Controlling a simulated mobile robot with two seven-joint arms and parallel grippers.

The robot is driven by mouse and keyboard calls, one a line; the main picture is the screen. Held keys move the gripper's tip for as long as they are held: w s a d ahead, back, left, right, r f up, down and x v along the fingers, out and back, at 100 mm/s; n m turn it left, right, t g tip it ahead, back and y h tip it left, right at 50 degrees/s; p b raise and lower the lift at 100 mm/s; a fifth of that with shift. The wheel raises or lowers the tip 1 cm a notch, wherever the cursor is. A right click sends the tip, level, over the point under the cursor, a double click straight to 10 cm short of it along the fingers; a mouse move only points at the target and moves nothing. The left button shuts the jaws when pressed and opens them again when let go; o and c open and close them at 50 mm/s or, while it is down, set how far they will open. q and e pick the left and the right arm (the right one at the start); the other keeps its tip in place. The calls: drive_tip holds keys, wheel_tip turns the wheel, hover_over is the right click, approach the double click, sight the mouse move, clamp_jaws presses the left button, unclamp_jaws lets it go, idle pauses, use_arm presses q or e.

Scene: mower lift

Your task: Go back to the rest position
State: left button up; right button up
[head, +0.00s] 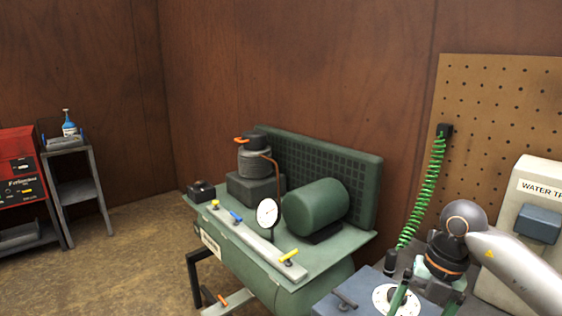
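The tip of my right arm shows at the lower right, bent down from a grey round joint. My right gripper (428,298) is at its end, over the right part of a blue-grey box (345,299) with a white round plate (383,297) on top. Dark and green parts overlap there and the bottom edge cuts them off, so I cannot tell how far its fingers are apart or whether they hold anything. My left gripper is not in view.
A green compressor bench (225,232) with a gauge (267,212) and a motor cylinder (316,208) stands in the middle. A coiled green hose (424,190) hangs from a pegboard (500,105). A white cabinet (520,240) is at right. Bare floor (135,260) lies at left.

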drive_tip(key=s+a+f+n+g+y, duration=0.15)
drive_tip(key=a+f+y, duration=0.25)
drive_tip(key=a, duration=0.5)
drive_tip(key=s+a+r+m+t+y, duration=0.2)
drive_tip(key=a+y, duration=0.5)
drive_tip(key=s+a+r+m+t+y, duration=0.1)
drive_tip(key=a+r+m+t+y, duration=0.2)
drive_tip(key=a+y, duration=0.4)
drive_tip(key=d+f+m+t+h, duration=0.55)
drive_tip(key=f+m+h, duration=0.2)
drive_tip(key=m, duration=0.25)
drive_tip(key=d+f+m+t+h, duration=0.55)
drive_tip(key=f+m+t, duration=0.2)
drive_tip(key=m, duration=0.35)
drive_tip(key=s+d+f+m+g+h, duration=0.2)
drive_tip(key=s+f+g, duration=0.1)
drive_tip(key=s+f, duration=0.3)
drive_tip(key=s+d+f+m+g+h, duration=0.2)
drive_tip(key=s+f+g, duration=0.2)
drive_tip(key=s+f, duration=0.3)
wheel_tip(320, 180, down, 2)
drive_tip(key=shift+s+f+m+h, duration=0.2)
drive_tip(key=shift+f+m+h, duration=0.05)
drive_tip(key=shift+m+h, duration=0.15)
